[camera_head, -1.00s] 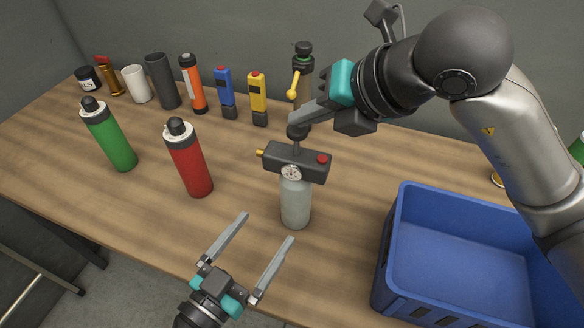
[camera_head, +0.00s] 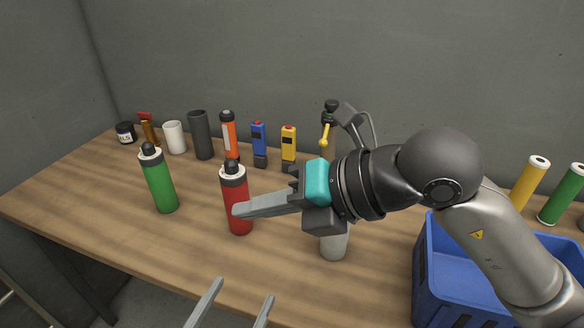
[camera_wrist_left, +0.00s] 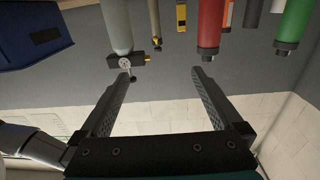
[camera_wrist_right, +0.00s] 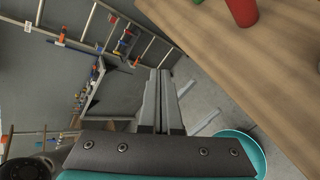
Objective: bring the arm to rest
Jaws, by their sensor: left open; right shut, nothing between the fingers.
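My right arm reaches in from the right in the head view. Its gripper (camera_head: 238,210) is shut and empty, with its fingertips pointing left in front of the red bottle (camera_head: 236,190); I cannot tell if they touch. The right wrist view shows these fingers (camera_wrist_right: 160,76) together, beside the table edge. My left gripper (camera_head: 244,290) is open and empty at the bottom edge, its body out of the picture. Its spread fingers show in the left wrist view (camera_wrist_left: 160,75). The grey bottle (camera_head: 334,247) stands mostly hidden behind my right gripper; its gauge head shows in the left wrist view (camera_wrist_left: 126,63).
A green bottle (camera_head: 158,180) stands left of the red one. A back row includes a white cup (camera_head: 174,137), an orange flashlight (camera_head: 229,135), and blue (camera_head: 259,143) and yellow (camera_head: 289,147) devices. A blue crate (camera_head: 428,270) is at right. The table's front left (camera_head: 110,235) is clear.

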